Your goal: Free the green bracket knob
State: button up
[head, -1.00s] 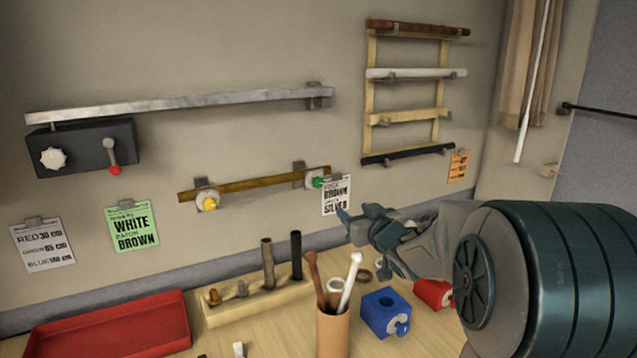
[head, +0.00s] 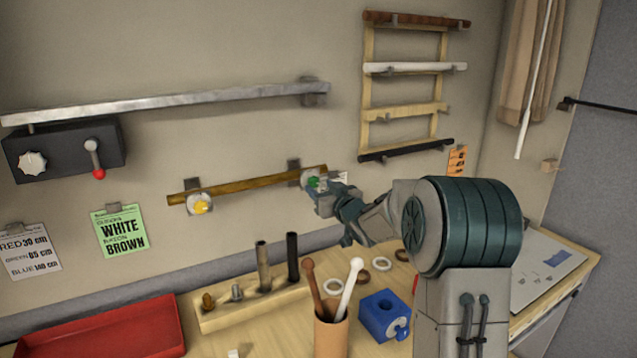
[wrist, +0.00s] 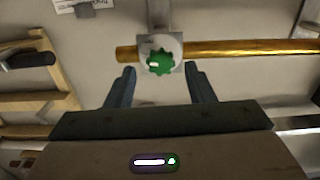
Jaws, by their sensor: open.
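The green bracket knob (head: 313,183) sits on a round grey bracket on the wall, at the right end of a brass-coloured rod (head: 250,186). In the wrist view the green knob (wrist: 160,62) is a toothed disc with a small white mark, and the rod (wrist: 240,47) passes behind it. My gripper (wrist: 160,85) is open and empty, its two fingers on either side of the knob's line and just short of it. In the head view my gripper (head: 328,200) is at the knob and partly covers it. A yellow knob (head: 201,207) is on the rod's left bracket.
A silver rail (head: 170,103) and a dark box with a red-tipped lever (head: 95,160) are on the wall at left. A rack of rods (head: 408,115) hangs at right. Below stand a wooden peg block (head: 225,318), a cup (head: 331,338), a blue block (head: 383,314) and a red tray (head: 120,330).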

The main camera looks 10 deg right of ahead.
aim_at(313, 181)
jog(key=shift+x, duration=1.15)
jog(key=c, duration=1)
